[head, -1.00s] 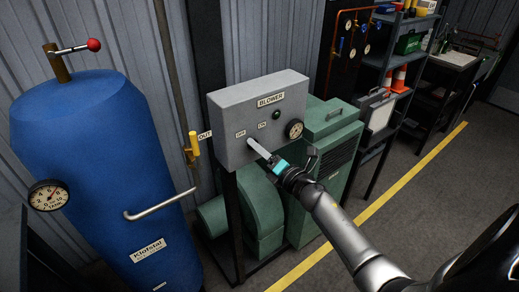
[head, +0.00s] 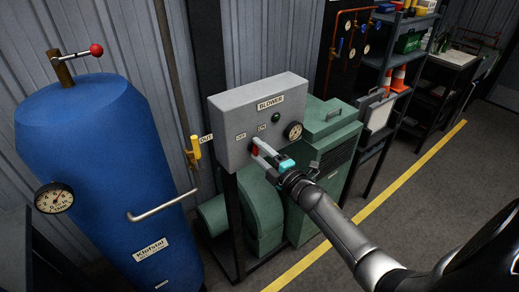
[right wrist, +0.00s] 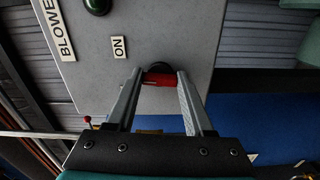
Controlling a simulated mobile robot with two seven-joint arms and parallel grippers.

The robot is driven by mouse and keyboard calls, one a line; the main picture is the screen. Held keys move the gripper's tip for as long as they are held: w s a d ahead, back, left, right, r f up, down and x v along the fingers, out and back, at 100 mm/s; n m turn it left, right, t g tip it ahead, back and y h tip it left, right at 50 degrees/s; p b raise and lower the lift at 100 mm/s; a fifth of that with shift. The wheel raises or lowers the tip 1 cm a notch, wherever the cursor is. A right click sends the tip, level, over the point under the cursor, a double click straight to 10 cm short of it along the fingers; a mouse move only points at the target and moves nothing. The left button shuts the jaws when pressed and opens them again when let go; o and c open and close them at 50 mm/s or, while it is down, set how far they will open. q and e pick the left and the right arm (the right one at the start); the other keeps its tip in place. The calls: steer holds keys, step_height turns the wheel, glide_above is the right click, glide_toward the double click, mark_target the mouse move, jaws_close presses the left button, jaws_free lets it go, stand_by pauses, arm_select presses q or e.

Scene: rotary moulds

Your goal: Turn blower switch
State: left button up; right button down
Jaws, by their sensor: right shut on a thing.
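The grey blower box (head: 228,113) is mounted on a dark post, with a BLOWER label (head: 270,102) on its front. Its red switch (head: 254,150) sits low on the front, below the OFF label (head: 241,136) and ON label (head: 262,127). My right gripper (head: 257,146) reaches the panel from the right and is shut on the red switch. In the right wrist view the red switch (right wrist: 160,79) lies across between the two fingertips, on a dark round base, near the ON label (right wrist: 119,47). My left gripper is not in view.
A blue tank (head: 95,165) with a red-knobbed lever (head: 96,50) and a gauge stands at left. A yellow-handled OUT valve (head: 195,147) is beside the box. The green blower (head: 325,135) stands behind my right arm. Shelves (head: 372,75) stand farther right; the floor at right is clear.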

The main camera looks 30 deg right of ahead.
steer(key=m+p, duration=0.1)
steer(key=m, duration=0.5)
steer(key=shift+m+p, duration=0.3)
stand_by(0.4)
steer(key=shift+c, duration=1.4)
jaws_free()
steer(key=s+d, duration=0.1)
steer(key=s, duration=1.4)
steer(key=shift+s, duration=0.15)
steer(key=shift+d, duration=0.1)
